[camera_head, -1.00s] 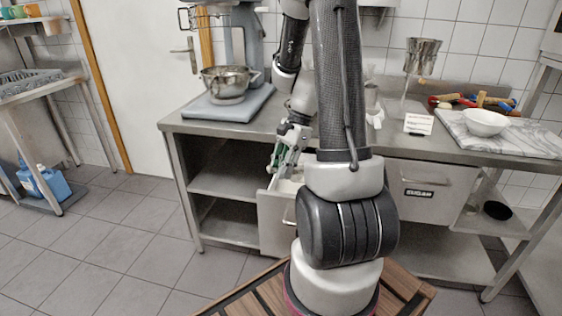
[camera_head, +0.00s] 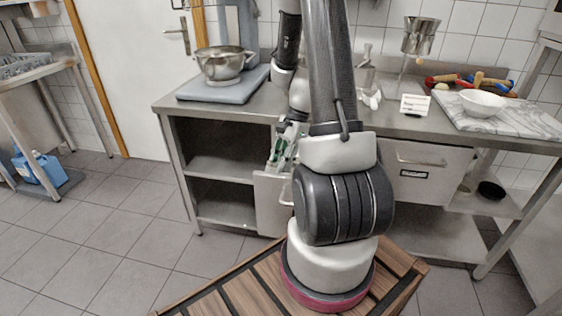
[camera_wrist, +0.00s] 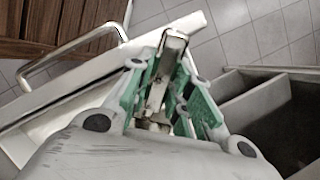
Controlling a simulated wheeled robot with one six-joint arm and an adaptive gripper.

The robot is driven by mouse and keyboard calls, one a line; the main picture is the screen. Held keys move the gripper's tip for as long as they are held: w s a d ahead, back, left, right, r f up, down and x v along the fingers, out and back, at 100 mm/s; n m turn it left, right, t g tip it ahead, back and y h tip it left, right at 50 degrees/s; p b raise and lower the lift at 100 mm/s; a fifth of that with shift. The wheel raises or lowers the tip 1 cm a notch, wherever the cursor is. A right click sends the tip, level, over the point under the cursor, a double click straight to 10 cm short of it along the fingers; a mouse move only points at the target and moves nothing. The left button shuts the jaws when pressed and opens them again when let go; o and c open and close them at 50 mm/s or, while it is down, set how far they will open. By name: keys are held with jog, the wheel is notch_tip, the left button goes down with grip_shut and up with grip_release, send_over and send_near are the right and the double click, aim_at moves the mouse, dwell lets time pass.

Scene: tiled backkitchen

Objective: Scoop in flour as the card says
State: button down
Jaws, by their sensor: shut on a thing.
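My gripper (camera_head: 274,162) is low at the pulled-out left drawer (camera_head: 269,205) under the counter. In the wrist view my gripper (camera_wrist: 172,48) has its green-padded fingers closed around a narrow grey-brown piece (camera_wrist: 156,92), which looks like a metal handle. The rest of that piece is hidden, and so is any flour. The drawer front with its bar handle (camera_wrist: 72,50) lies left of the fingers in the wrist view. The small white card (camera_head: 414,104) stands on the counter; its writing is too small to read. A white bowl (camera_head: 482,103) sits on the marble board.
A metal mixer bowl (camera_head: 222,65) sits on a grey scale-like base (camera_head: 222,86) at the counter's left. A labelled shut drawer (camera_head: 421,173) is right of my arm. Open shelves (camera_head: 222,168) lie left of the open drawer.

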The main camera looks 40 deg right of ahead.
jog(key=shift+s+f, duration=0.15)
jog(key=shift+f, duration=0.05)
dwell(0.4)
jog(key=shift+d, duration=0.15)
jog(key=shift+d+f, duration=0.25)
jog(key=shift+d, duration=0.3)
jog(key=shift+d, duration=0.15)
jog(key=shift+d, duration=0.4)
jog(key=shift+d, duration=0.1)
jog(key=shift+d, duration=0.5)
jog(key=shift+w+r, duration=0.15)
jog(key=shift+w, duration=0.05)
